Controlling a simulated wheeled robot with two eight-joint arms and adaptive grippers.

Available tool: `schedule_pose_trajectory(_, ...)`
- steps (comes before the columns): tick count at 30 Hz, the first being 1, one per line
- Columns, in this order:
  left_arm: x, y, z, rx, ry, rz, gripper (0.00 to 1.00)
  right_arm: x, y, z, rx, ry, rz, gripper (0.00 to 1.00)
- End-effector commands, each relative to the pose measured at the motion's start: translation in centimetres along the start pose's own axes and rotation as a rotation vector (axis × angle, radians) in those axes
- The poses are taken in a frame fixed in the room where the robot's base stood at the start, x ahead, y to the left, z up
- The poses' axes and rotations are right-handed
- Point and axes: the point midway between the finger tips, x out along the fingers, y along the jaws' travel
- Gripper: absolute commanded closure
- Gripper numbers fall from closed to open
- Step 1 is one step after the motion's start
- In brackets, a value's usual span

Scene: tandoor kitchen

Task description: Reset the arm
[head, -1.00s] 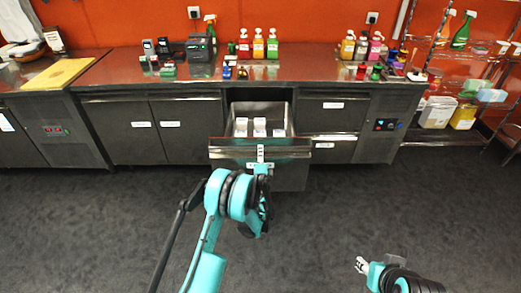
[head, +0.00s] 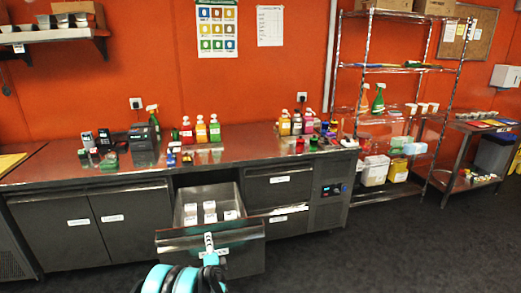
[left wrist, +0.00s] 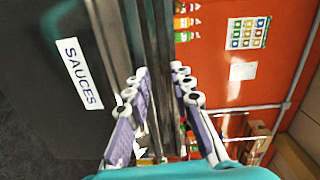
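My left gripper (head: 209,244) is at the front of an open drawer (head: 172,240), low in the head view, with my teal wrist below it. In the left wrist view, its two fingers (left wrist: 160,98) are spread apart, one on each side of a metal edge of the unit. I cannot tell whether they touch that edge. A label (left wrist: 79,73) reading SAUCES is on the dark front beside the fingers. White containers (head: 209,211) stand inside the drawer. My right gripper is out of view.
The steel counter (head: 240,150) runs above the drawer and carries a dark machine (head: 144,140) and several bottles (head: 200,131). A wire rack (head: 400,68) stands to the right. The dark floor (head: 400,250) at the right front is clear.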

Motion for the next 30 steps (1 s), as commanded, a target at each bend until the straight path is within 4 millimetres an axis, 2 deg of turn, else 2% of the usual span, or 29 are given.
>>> schedule_pose_trajectory(1, -0.4, -2.0, 0.5, -0.044, -0.02, 0.017, 0.78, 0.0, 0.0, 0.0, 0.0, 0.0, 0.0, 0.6)
schedule_pose_trajectory(6, -2.8, -7.9, 2.6, -0.239, -0.111, 0.104, 0.78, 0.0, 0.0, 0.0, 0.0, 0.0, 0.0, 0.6)
schedule_pose_trajectory(11, -6.8, -11.8, 4.7, -0.417, -0.195, 0.2, 0.78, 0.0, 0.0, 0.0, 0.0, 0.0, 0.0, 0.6)
schedule_pose_trajectory(15, -11.6, -13.9, 6.2, -0.568, -0.265, 0.296, 0.78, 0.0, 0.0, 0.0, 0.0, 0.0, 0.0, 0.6)
schedule_pose_trajectory(17, -14.0, -14.4, 6.8, -0.631, -0.293, 0.34, 0.78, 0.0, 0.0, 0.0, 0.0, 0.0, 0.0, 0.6)
schedule_pose_trajectory(22, -21.4, -14.6, 7.9, -0.804, -0.367, 0.476, 0.78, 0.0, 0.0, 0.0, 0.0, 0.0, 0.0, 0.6)
schedule_pose_trajectory(30, -33.9, -12.1, 8.1, -1.054, -0.463, 0.715, 0.78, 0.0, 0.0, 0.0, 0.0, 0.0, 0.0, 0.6)
